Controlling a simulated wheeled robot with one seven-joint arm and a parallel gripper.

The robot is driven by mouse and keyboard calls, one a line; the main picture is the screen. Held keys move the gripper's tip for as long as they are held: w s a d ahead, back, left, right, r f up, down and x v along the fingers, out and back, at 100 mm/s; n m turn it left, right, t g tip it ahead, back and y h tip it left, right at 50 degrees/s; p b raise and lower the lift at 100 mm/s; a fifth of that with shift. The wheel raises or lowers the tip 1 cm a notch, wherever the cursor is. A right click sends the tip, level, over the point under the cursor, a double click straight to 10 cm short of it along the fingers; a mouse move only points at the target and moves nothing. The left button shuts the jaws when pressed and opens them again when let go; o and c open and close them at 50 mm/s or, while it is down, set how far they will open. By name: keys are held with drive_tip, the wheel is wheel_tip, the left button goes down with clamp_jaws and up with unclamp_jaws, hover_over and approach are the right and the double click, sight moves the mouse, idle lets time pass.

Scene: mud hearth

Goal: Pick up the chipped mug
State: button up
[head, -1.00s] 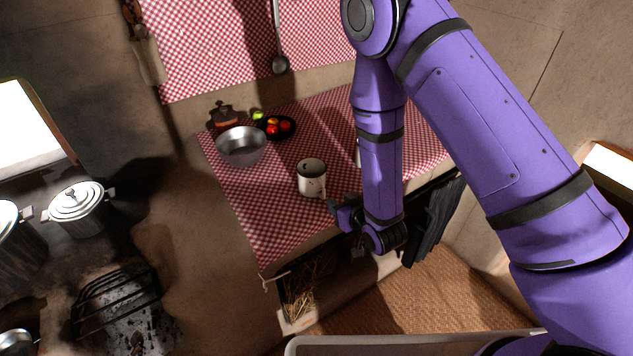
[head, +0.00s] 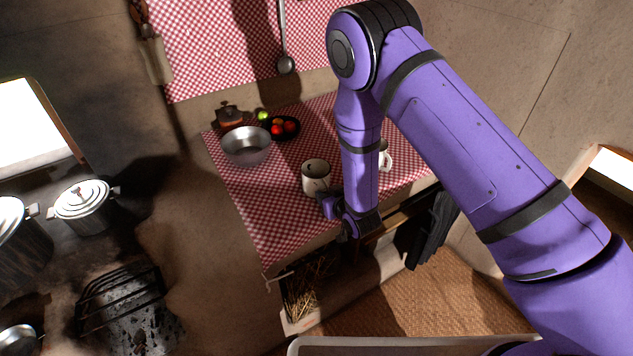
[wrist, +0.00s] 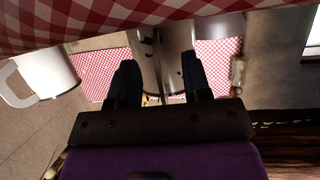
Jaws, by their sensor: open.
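A white enamel mug with dark chip-like marks (head: 313,184) stands upright on the red checked cloth in the head view. My gripper (head: 327,206) is low at its near right side. In the wrist view the open fingers (wrist: 158,60) point at the marked mug (wrist: 176,42), which shows between them. I cannot tell how far the fingers reach around it or whether they touch it. A second white mug (head: 386,158) stands farther right, partly hidden by my arm; a plain white mug also shows at the left of the wrist view (wrist: 50,72).
A metal bowl (head: 246,158), a dark plate of fruit (head: 287,136) and a small brown pot (head: 229,115) stand behind left on the cloth. A ladle (head: 286,64) hangs on the wall. The cloth's front left part (head: 270,235) is clear.

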drive_tip(key=shift+w+a+f, duration=0.1)
drive_tip(key=shift+w, duration=0.1)
clamp_jaws()
drive_tip(key=shift+r, duration=0.2)
